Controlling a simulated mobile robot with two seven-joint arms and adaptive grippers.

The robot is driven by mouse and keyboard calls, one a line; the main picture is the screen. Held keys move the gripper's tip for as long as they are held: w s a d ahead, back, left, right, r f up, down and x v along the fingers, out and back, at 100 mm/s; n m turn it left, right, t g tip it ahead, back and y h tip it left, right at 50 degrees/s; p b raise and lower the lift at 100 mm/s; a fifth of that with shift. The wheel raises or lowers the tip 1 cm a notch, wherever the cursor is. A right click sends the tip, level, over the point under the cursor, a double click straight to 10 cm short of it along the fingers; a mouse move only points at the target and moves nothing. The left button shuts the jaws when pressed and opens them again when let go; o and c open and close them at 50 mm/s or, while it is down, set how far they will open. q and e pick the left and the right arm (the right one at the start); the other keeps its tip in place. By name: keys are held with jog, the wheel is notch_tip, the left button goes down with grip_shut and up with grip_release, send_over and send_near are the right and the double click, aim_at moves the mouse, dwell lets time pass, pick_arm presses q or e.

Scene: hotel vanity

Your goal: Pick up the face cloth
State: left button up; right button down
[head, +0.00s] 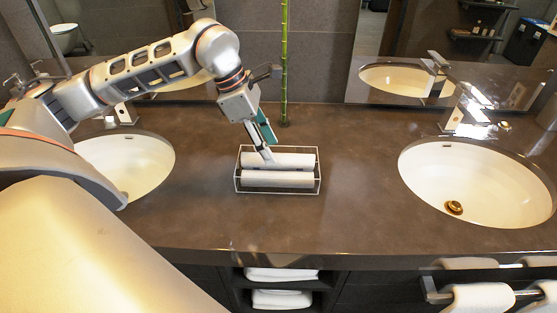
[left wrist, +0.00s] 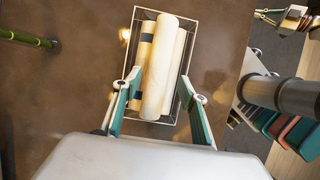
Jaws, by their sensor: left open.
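Rolled white face cloths lie side by side in a thin wire basket (head: 237,183) on the counter between two sinks. The front roll (head: 277,178) and the back roll (head: 290,159) show in the head view. In the left wrist view one white roll (left wrist: 163,68) lies on top of or in front of other rolls (left wrist: 145,50), which have dark bands. My left gripper (head: 267,157) reaches down to the basket from behind. In the left wrist view its open fingers (left wrist: 157,90) stand on either side of the basket's near end, with no roll visibly clamped.
A left sink (head: 150,155) and a right sink (head: 480,185) flank the basket. A green bamboo stalk (head: 284,70) stands behind it near the mirror. Folded towels (head: 282,274) sit on a shelf below the counter. Bare counter lies around the basket.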

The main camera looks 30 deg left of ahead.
aim_at(275, 154)
pick_arm(q)
jog(key=x, duration=0.4)
jog(key=shift+w, duration=0.15)
jog(key=c, duration=0.8)
jog(key=shift+o, duration=0.2)
jog(key=shift+r, duration=0.1)
